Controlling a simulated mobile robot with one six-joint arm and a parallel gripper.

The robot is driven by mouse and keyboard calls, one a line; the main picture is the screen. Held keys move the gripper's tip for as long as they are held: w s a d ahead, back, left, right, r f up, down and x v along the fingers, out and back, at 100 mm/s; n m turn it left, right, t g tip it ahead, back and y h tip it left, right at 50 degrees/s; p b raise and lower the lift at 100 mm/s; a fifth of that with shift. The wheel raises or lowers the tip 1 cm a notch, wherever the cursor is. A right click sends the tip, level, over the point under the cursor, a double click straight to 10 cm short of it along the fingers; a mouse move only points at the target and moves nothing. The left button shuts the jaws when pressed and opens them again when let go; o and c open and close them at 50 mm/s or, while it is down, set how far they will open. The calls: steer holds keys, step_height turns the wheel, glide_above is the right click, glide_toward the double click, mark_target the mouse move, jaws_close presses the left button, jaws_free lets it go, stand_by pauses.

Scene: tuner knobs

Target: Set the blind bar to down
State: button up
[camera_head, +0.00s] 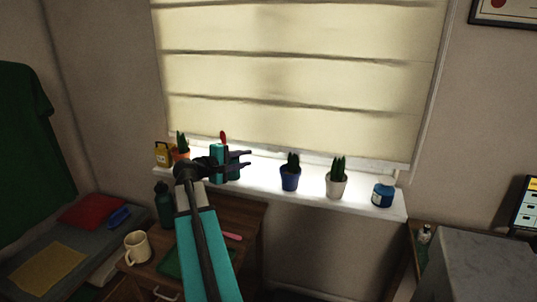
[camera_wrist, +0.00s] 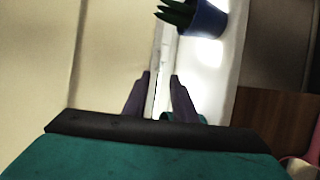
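The pale cream blind (camera_head: 290,85) hangs in folds over the window. Its lower edge, with a thin white bar (camera_head: 330,157), lies just above the sill in the head view. My gripper (camera_head: 249,159) is in front of the blind's lower left part, its fingers pointing right. In the wrist view, my gripper (camera_wrist: 160,76) has its two dark fingers apart, with a narrow white strip (camera_wrist: 157,75) at the blind's edge showing between and beyond them. Nothing is clearly gripped, and I cannot tell whether the fingers touch the bar.
The blue pot (camera_wrist: 207,20) is near in the wrist view.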

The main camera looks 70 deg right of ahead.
steer(key=p+x, duration=0.2)
steer(key=x, duration=1.1)
steer(key=shift+s+d, duration=0.15)
steer(key=shift+d, duration=0.15)
steer(key=shift+f, duration=0.1)
steer(key=shift+c, duration=0.3)
jaws_close()
stand_by(0.9)
